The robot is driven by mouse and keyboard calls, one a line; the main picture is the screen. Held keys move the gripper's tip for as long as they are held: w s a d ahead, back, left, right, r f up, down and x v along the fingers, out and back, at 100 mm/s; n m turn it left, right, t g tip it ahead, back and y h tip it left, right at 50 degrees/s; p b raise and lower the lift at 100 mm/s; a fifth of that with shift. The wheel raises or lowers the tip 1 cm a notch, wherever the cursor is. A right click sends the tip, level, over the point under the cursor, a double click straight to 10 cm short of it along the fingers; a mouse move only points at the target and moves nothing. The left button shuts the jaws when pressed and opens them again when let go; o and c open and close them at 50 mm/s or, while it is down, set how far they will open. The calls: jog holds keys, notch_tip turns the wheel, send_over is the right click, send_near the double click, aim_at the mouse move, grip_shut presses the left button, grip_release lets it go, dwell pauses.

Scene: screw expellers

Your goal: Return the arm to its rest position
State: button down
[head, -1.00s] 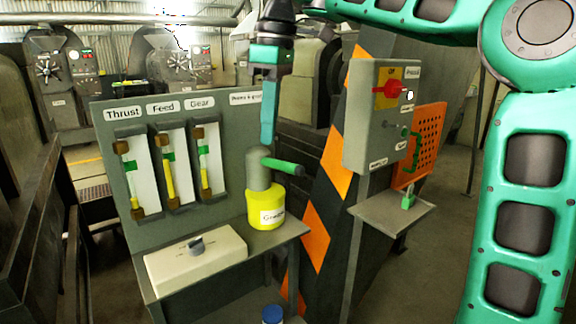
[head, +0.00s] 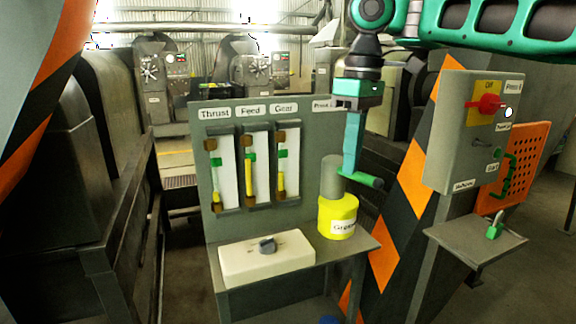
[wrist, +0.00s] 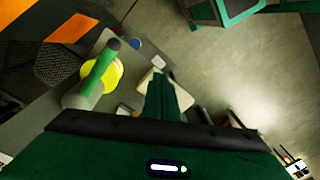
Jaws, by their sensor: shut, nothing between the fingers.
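My gripper (head: 352,165) hangs from my green arm, pointing down, in the right half of the head view. Its fingers are shut together with nothing between them. In the head view it overlaps the top of a yellow grease pot (head: 338,218) with a grey upper part and a green handle (head: 360,179); I cannot tell from that view how far apart they are. In the wrist view the shut fingers (wrist: 160,98) stand apart from the green handle (wrist: 100,63) and the yellow pot (wrist: 114,75), which lie to their left.
A panel (head: 220,131) holds gauges labelled Thrust, Feed and Gear. A beige switch box (head: 290,262) sits on the bench. A grey control box (head: 455,140) with a red switch, an orange perforated plate (head: 525,150) and a small shelf with a green padlock (head: 494,229) stand right.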

jog(key=s+d+f+m, duration=1.6)
jog(key=s+d+f, duration=0.8)
jog(key=d, duration=0.1)
jog(key=shift+s+d+f+m+h, duration=0.2)
jog(key=shift+s+f+m+h, duration=0.05)
jog(key=shift+s+m+h, duration=0.05)
